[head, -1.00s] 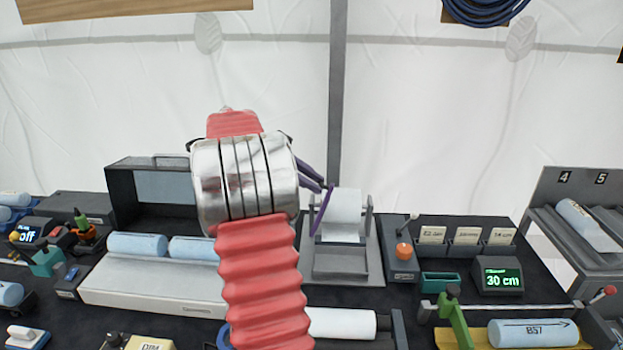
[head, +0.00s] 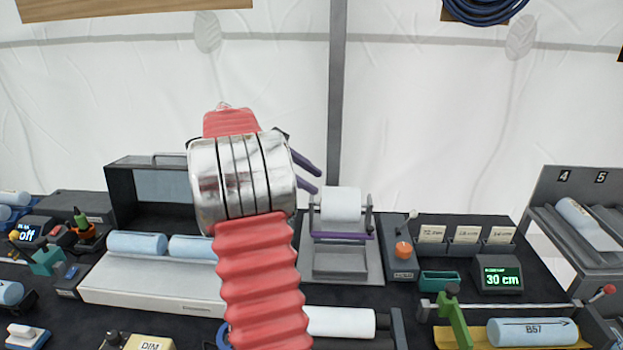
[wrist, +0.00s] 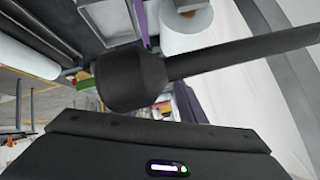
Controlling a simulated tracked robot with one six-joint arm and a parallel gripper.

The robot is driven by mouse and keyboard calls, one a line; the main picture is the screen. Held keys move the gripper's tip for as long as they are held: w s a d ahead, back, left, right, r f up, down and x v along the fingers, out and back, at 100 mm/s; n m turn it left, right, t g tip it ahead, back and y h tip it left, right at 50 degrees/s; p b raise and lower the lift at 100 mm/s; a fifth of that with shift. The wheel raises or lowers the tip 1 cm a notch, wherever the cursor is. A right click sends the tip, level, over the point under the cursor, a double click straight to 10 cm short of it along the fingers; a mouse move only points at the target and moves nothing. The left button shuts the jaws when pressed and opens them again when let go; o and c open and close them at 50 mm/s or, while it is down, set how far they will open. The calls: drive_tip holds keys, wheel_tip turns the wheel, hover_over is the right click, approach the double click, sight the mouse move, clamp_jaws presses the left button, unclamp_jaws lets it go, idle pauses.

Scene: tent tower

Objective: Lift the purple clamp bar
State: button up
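The purple clamp bar (head: 341,236) lies level across the front of the roll stand (head: 340,262), just below the white roll (head: 341,204). In the wrist view a thin purple strip (wrist: 141,20), likely the same bar, shows beside the white roll (wrist: 187,30). My gripper (head: 319,182) is up and to the left of the roll, its two dark fingers spread with nothing between them. It is apart from the bar. The silver wrist and red sleeve of my arm hide part of the bench left of the stand.
A grey box with an orange knob (head: 403,249) stands right of the roll stand. Label holders (head: 466,236) and a 30 cm display (head: 498,280) are farther right. Blue rolls (head: 137,243) lie on a pale tray at left. Open air lies above the stand before the white tent wall.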

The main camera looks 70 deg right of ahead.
drive_tip(key=v, duration=1.3)
drive_tip(key=shift+w+a, duration=0.1)
drive_tip(key=w+a+f+n+t, duration=0.15)
drive_tip(key=a+n+t, duration=0.25)
drive_tip(key=a+n, duration=0.75)
drive_tip(key=w+a+f+n+t, duration=0.15)
drive_tip(key=a+n+t, duration=0.5)
drive_tip(key=a, duration=0.85)
drive_tip(key=s+a+f+n+t+y, duration=0.1)
drive_tip(key=s+a+f+n, duration=0.1)
drive_tip(key=a+n, duration=0.3)
drive_tip(key=s+a+f+n+t+y, duration=0.1)
drive_tip(key=s+a+f+n+y, duration=0.1)
drive_tip(key=a+n, duration=0.4)
drive_tip(key=s+a+f+n+t+y, duration=0.2)
drive_tip(key=s+a+f+n, duration=0.2)
drive_tip(key=a, duration=0.8)
drive_tip(key=shift+a+f+n, duration=0.4)
drive_tip(key=shift+f+n, duration=0.6)
drive_tip(key=shift+n, duration=0.2)
